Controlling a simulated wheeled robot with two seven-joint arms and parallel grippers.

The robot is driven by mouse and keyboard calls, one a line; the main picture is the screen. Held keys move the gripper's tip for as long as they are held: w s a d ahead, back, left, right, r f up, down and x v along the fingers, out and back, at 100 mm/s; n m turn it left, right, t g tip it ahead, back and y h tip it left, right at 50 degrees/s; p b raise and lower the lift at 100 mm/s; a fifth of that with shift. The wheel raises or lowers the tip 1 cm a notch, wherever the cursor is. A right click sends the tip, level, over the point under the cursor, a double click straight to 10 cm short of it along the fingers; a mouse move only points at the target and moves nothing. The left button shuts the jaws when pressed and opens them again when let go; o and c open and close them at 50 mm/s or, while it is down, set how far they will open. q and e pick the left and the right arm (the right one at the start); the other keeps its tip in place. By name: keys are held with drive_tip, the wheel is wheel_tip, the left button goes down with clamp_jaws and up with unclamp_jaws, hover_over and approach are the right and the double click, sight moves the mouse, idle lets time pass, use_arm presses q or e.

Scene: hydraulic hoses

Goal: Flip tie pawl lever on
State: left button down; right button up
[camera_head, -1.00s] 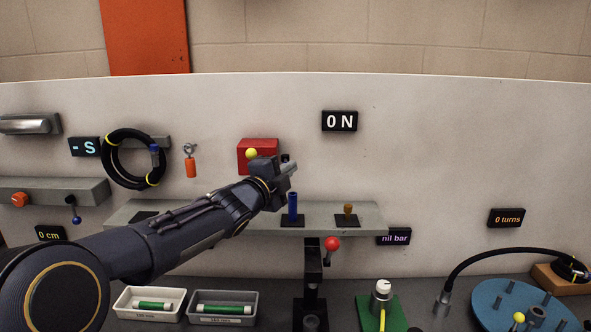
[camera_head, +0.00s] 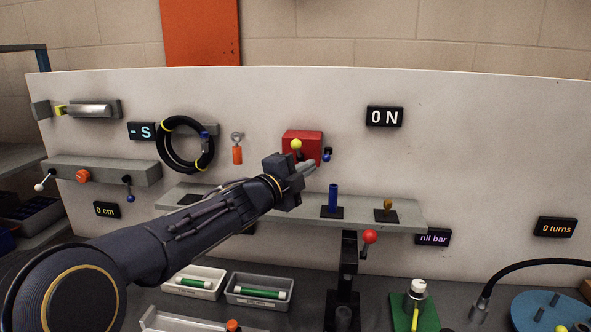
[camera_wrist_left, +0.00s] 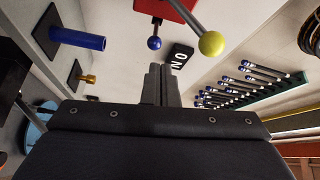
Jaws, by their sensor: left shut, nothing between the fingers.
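A red box (camera_head: 314,142) is mounted on the pale panel. It carries a lever with a yellow ball (camera_head: 296,144) and a lever with a dark blue ball (camera_head: 326,156). I cannot tell by any label which is the tie pawl lever. My left gripper (camera_head: 312,167) is shut and empty just below the box, in front of the panel. In the left wrist view the shut fingers (camera_wrist_left: 160,84) point up between the blue ball (camera_wrist_left: 154,43) and the yellow ball (camera_wrist_left: 212,44), apart from both in the picture. My right gripper is not in view.
A grey shelf (camera_head: 290,208) below holds a blue post (camera_head: 333,197) and a brass peg (camera_head: 388,206). A black hose coil (camera_head: 165,150) and an orange tag (camera_head: 237,155) hang left of the box. A "0 N" display (camera_head: 384,116) is above right, with bare panel around it.

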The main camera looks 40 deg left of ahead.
use_arm(q)
drive_tip(key=shift+s+a, duration=0.35)
drive_tip(key=shift+s, duration=0.2)
drive_tip(key=shift+s+a, duration=0.3)
drive_tip(key=shift+s, duration=0.2)
drive_tip(key=shift+d, duration=0.1)
